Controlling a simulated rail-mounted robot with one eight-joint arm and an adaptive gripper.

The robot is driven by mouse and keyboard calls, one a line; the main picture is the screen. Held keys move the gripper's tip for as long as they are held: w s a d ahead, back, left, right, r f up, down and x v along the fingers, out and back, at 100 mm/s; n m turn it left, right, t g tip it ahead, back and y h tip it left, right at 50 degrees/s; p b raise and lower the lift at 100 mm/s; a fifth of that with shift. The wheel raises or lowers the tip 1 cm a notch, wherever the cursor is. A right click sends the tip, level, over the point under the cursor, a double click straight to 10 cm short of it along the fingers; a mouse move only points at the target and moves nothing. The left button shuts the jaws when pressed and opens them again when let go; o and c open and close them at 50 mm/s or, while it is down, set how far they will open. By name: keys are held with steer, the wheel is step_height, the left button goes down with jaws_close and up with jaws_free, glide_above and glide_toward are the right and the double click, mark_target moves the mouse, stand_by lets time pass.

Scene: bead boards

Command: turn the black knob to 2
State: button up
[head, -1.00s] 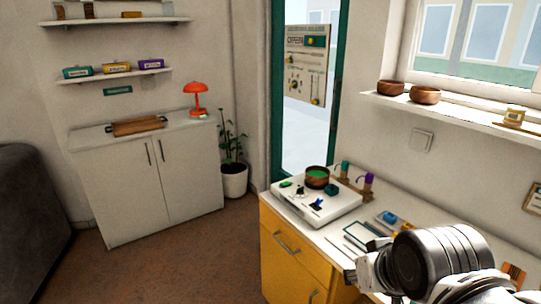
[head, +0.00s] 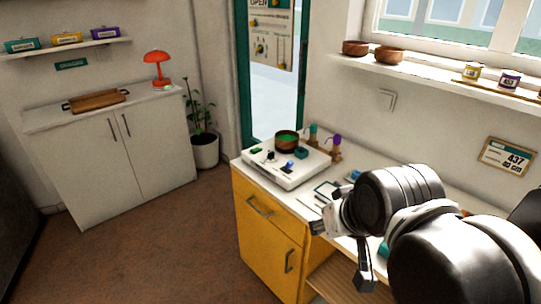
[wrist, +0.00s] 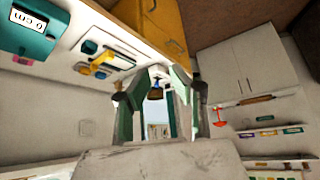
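The black knob (head: 270,156) is a small dark knob on the sloped front of a white console (head: 283,179), seen in the head view on the yellow cabinet's counter. It is too small for me to read its setting or any numbers. A green switch (head: 257,150) lies to its left and a blue control (head: 289,166) to its right. My gripper (head: 341,252) is at the counter's front edge, right of the console and apart from it. In the wrist view my gripper (wrist: 158,100) has its fingers spread with nothing between them. I cannot make out the knob there.
A bowl with green contents (head: 287,141) and a teal block (head: 301,153) sit at the console's back. Teal and purple-topped items (head: 335,145) stand behind it. The yellow cabinet (head: 262,218) is below. The floor (head: 150,245) to the left is clear.

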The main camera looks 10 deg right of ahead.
steer(key=o, duration=0.5)
steer(key=shift+n+g, duration=0.3)
steer(key=w+r, duration=0.5)
steer(key=shift+w+r, duration=0.15)
steer(key=shift+w, duration=0.25)
steer(key=w+r+g, duration=0.1)
steer(key=w+r, duration=0.4)
steer(key=w, duration=0.4)
steer(key=n+g+p, duration=0.3)
steer(key=n+g, duration=0.2)
glide_above(271, 156)
step_height(271, 156, down, 15)
steer(key=f, duration=1.3)
steer(key=shift+w+f+b, duration=0.15)
steer(key=shift+w+b, duration=0.1)
steer(key=shift+b, duration=0.05)
steer(key=c, duration=1.1)
